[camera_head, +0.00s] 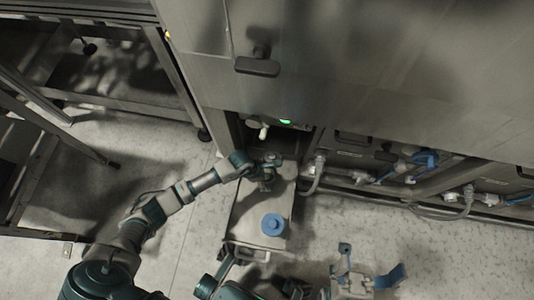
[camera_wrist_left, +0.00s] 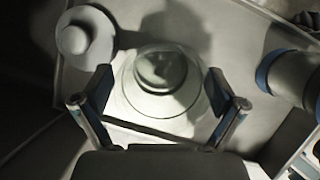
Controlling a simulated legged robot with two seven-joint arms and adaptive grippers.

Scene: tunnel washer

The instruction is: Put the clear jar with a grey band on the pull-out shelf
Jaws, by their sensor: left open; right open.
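A clear round jar (camera_wrist_left: 160,82) stands on the pull-out shelf (camera_head: 248,205), seen from above in the left wrist view; its grey band cannot be made out. My left gripper (camera_head: 266,175) is over the far part of the shelf in the head view. In the left wrist view its open fingers (camera_wrist_left: 160,95) are on either side of the jar, with no clear grip on it. In the head view the jar is mostly hidden by this gripper. My right gripper (camera_head: 366,277) is open and empty, low in the head view, right of the shelf.
A blue-topped container (camera_head: 273,224) stands on the near part of the shelf. A white knob (camera_head: 263,132) sticks out in the machine opening behind. Pipes and blue-handled valves (camera_head: 425,158) run along the machine at right. A metal rack stands at left.

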